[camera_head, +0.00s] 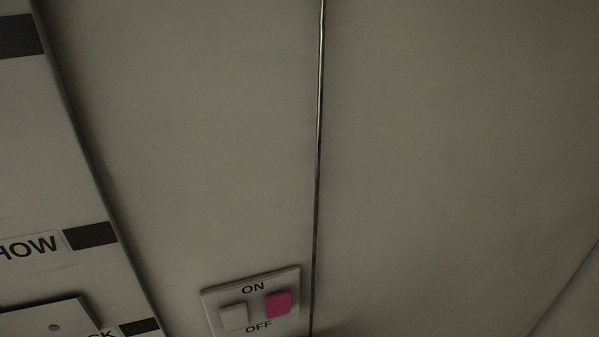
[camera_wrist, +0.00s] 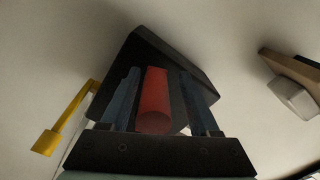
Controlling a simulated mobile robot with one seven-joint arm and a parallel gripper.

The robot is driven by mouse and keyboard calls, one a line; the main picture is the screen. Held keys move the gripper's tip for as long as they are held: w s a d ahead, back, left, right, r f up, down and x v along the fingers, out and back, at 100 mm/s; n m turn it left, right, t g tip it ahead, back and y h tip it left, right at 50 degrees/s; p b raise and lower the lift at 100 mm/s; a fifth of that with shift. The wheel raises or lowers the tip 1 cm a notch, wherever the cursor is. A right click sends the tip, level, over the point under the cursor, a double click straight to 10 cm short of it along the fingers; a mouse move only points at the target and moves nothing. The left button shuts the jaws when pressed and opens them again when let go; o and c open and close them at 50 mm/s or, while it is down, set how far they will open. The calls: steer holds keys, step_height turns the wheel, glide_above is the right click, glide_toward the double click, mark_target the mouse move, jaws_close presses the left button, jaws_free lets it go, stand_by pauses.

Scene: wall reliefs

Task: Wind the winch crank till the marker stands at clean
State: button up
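My gripper (camera_wrist: 160,75) shows in the wrist view with its two dark blue fingers apart. A red cylindrical grip (camera_wrist: 155,100), which looks like the crank's handle, shows between the fingers, with a gap on either side. I cannot tell how deep it sits between them. A black block (camera_wrist: 160,45) lies behind it, possibly the crank arm or winch body. In the head view a thin dark line (camera_head: 318,140), perhaps the winch cable, runs down the wall. A label board (camera_head: 25,180) at the left edge reads "HOW" and "CK" in part. I see neither a marker nor the word clean.
A switch plate (camera_head: 208,303) marked ON and OFF, with white and pink rockers, is low in the head view. A yellow lever (camera_wrist: 70,118) stands left of my gripper in the wrist view. A brown and white fixture (camera_wrist: 293,92) is at right.

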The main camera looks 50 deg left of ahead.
steer(key=shift+w+d, duration=0.15)
steer(key=shift+d, duration=0.15)
steer(key=shift+d, duration=0.2)
steer(key=v, duration=1.2)
steer(key=shift+s, duration=0.25)
steer(key=shift+d, duration=0.1)
